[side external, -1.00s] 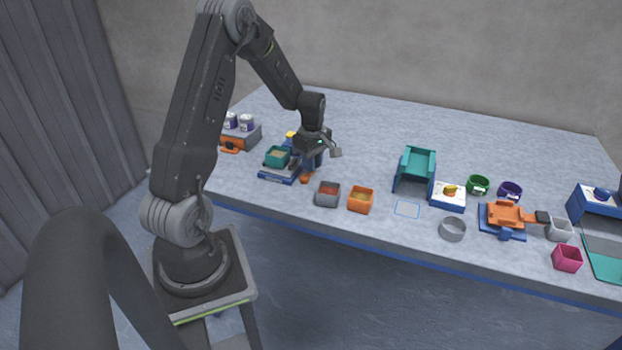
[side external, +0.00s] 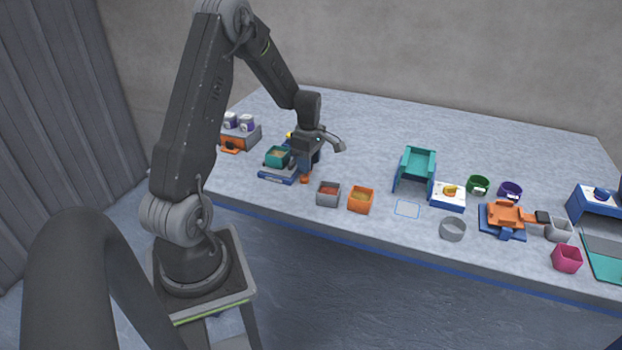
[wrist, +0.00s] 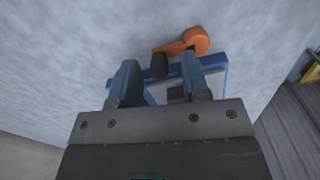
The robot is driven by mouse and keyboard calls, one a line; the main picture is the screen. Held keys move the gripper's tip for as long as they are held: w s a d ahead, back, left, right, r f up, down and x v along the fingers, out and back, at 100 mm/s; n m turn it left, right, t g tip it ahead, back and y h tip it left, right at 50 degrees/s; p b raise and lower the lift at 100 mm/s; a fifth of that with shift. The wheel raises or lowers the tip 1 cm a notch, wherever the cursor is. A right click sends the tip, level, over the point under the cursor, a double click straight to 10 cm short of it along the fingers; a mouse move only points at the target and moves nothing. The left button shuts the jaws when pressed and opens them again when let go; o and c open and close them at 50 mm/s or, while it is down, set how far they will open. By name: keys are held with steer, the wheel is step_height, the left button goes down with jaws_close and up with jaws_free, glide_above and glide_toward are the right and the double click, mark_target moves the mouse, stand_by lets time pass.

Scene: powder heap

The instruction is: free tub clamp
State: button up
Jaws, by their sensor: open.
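A teal tub (side external: 277,156) with pale brown powder in it sits on a blue and grey base (side external: 277,175) at the left of the table. A clamp with an orange lever end (side external: 304,179) stands at the right of this base. In the wrist view the orange lever (wrist: 190,42), a blue bar (wrist: 205,62) and a dark knob (wrist: 159,65) lie just beyond my fingertips. My gripper (wrist: 160,74) is open, with its two blue fingers apart, and it hangs over the clamp. In the side view the gripper body hides part of the clamp. I cannot tell whether the fingers touch it.
A grey bin (side external: 328,194) and an orange bin (side external: 361,200) stand to the right, near the front edge. A rack with white and purple cups (side external: 239,122) is at the left. A teal stand (side external: 415,169) is farther right. The table's back middle is clear.

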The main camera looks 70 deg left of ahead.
steer(key=shift+r, duration=3.75)
steer(key=d+r+m+t, duration=0.1)
steer(key=d+r+m, duration=0.55)
steer(key=d, duration=0.25)
steer(key=s+d+r+m+t, duration=0.2)
steer(key=s+d+m, duration=0.4)
steer(key=d+m, duration=0.3)
steer(key=s+d+r+m+t, duration=0.2)
steer(key=s+d+r+m, duration=0.3)
steer(key=d+m, duration=0.5)
steer(key=shift+s+d+r+t, duration=0.3)
steer(key=shift+s+d, duration=0.7)
steer(key=shift+s, duration=0.2)
